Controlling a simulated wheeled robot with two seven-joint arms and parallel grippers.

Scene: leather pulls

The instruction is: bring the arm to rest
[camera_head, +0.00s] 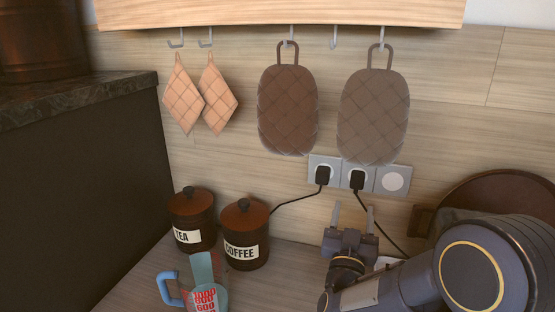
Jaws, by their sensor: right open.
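My right gripper (353,217) comes in from the lower right on its dark arm. Its two thin grey fingers point up and stand apart, with nothing between them. The gripper is in front of the wall, below the socket panel, and a black cord shows beside its fingers. My left gripper is not in the picture.
A tea tin (192,214), a coffee tin (245,240) and a measuring jug (203,284) stand left of the gripper. A socket panel (393,180) holds two plugs. Pot holders (288,110) hang from hooks above. A round brown pan (505,190) is behind my arm.

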